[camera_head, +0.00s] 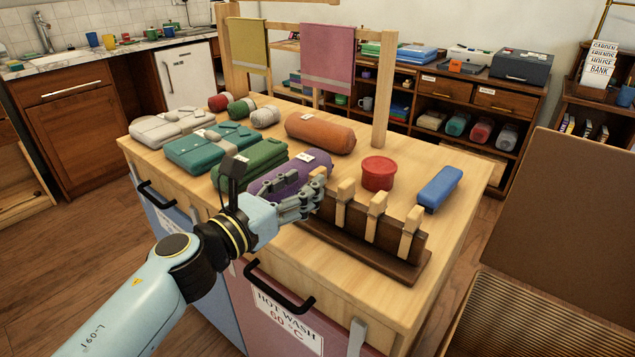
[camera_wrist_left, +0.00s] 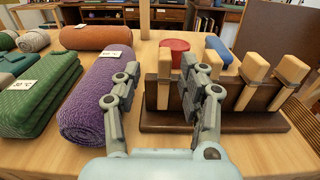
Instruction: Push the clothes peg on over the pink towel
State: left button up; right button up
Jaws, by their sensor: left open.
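The pink towel (camera_head: 328,55) hangs over a wooden rail behind the counter top, beside a yellow-green towel (camera_head: 249,46). Light wooden clothes pegs stand upright in a dark brown rack (camera_head: 350,245); they include one in the middle (camera_head: 376,208) and one at the right end (camera_head: 410,232). My left gripper (camera_head: 316,194) is open at the rack's left end. In the left wrist view the leftmost peg (camera_wrist_left: 164,78) shows between its open fingers (camera_wrist_left: 160,76); I cannot tell whether they touch it. My right gripper is not in view.
A purple rolled towel (camera_head: 290,177) lies close to the left of my gripper. A red tin (camera_head: 378,173) and a blue case (camera_head: 440,188) stand behind the rack. An orange roll (camera_head: 320,132) and folded green cloths (camera_head: 249,165) fill the left side. A wooden post (camera_head: 384,90) rises at the back.

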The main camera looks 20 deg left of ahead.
aim_at(318, 170)
pick_arm(q)
jog(key=x, duration=0.4)
jog(key=shift+d, duration=0.3)
jog(key=shift+r, duration=0.1)
grip_shut()
